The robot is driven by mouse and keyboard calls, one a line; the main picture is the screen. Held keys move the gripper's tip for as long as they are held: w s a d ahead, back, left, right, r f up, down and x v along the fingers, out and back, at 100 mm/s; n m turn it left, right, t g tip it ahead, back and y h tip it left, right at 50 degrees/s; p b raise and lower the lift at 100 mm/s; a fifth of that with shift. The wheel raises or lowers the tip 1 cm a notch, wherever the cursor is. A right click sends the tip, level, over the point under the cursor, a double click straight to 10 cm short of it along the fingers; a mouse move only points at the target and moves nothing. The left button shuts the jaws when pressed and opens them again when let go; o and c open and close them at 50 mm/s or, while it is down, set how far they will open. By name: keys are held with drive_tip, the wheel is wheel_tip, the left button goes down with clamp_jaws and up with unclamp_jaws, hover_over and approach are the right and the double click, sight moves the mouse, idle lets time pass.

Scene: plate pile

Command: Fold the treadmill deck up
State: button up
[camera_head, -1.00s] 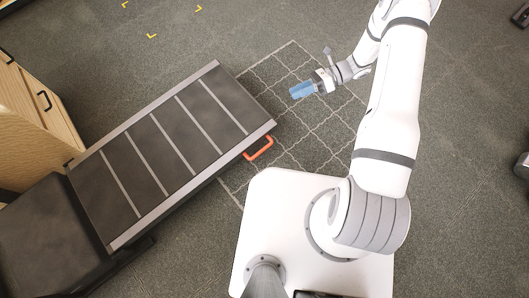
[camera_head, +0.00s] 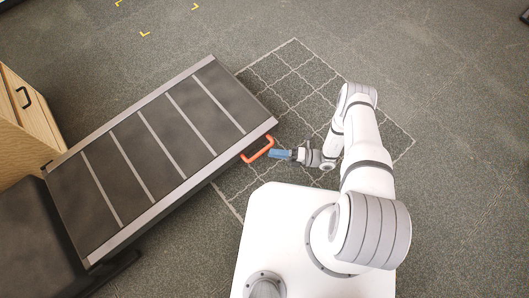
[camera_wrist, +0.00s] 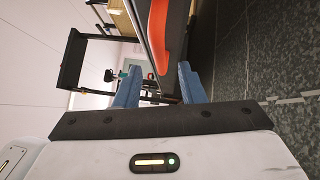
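The treadmill deck (camera_head: 134,158) lies low and flat, a dark belt with pale cross stripes and grey side rails. An orange handle (camera_head: 258,150) sticks out from its near right corner. My gripper (camera_head: 271,154) is just right of the handle, with blue fingers pointing at it. In the wrist view my gripper (camera_wrist: 158,80) has its two blue fingers spread apart with nothing held. The orange handle (camera_wrist: 162,38) appears ahead, in line with the gap between them. Whether the fingertips reach around the handle is hard to tell.
A wooden cabinet (camera_head: 30,115) with a dark pull stands at the left. The dark treadmill front end (camera_head: 35,240) fills the lower left. Carpet with a pale grid (camera_head: 300,80) is open beyond the gripper. A dark upright frame (camera_wrist: 73,60) shows in the wrist view.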

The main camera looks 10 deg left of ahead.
sight(262, 151)
drive_tip(key=shift+s+a+r+b, duration=0.15)
drive_tip(key=shift+a+r+b, duration=0.05)
drive_tip(key=shift+a, duration=1.2)
drive_tip(key=shift+s+a+r+b, duration=0.1)
drive_tip(key=shift+a+r+b, duration=0.05)
drive_tip(key=shift+a, duration=1.2)
clamp_jaws()
